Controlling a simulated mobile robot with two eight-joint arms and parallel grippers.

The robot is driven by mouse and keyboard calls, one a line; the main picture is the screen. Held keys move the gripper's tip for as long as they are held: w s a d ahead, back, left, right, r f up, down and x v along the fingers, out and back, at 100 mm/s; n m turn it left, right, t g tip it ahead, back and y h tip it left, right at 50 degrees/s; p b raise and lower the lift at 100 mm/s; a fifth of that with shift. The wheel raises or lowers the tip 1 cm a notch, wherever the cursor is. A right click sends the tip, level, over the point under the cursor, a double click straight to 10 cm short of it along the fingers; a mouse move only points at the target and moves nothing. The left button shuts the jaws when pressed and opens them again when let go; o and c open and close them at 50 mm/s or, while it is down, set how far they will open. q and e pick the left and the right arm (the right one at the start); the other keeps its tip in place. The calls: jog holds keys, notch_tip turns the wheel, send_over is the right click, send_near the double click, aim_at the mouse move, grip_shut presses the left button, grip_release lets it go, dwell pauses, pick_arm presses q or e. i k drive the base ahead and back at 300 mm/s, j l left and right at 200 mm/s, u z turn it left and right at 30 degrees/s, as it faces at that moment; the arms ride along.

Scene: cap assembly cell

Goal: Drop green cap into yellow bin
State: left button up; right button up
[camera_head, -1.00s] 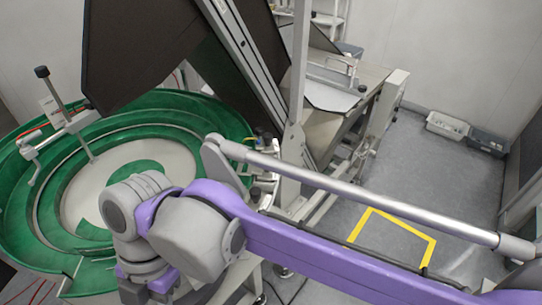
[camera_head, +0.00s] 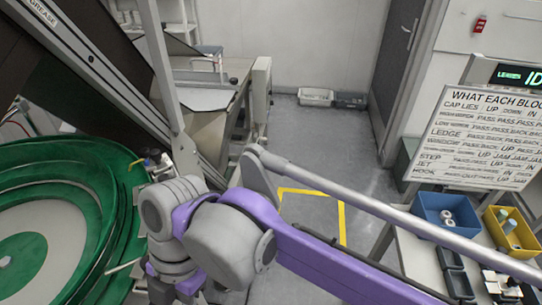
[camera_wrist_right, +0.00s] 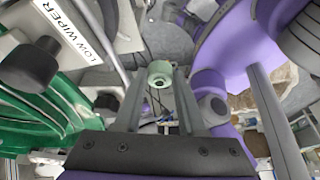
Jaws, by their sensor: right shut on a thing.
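The pale green cap (camera_wrist_right: 160,70) is a small ring-shaped piece between the fingertips of my right gripper (camera_wrist_right: 159,80) in the right wrist view. The gripper is shut on it and holds it up off any surface. In the head view my right arm crosses from the lower right, and its fingers and the cap are hidden. The yellow bin (camera_head: 491,219) stands on a white table at the right edge of the head view, with a few pale and greenish pieces inside. It is far to the right of my right wrist. My left gripper is not in view.
A blue bin (camera_head: 420,205) with white caps stands left of the yellow bin, with dark small trays (camera_head: 450,258) in front. A sign board (camera_head: 478,135) stands behind the bins. The green bowl feeder (camera_head: 95,180) is at left, close to my wrist.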

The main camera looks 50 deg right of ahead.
aim_at(510, 239)
jog(key=z, duration=0.45)
jog(key=k+z, duration=0.15)
jog(key=z, duration=3.05)
jog(key=i+j, duration=0.05)
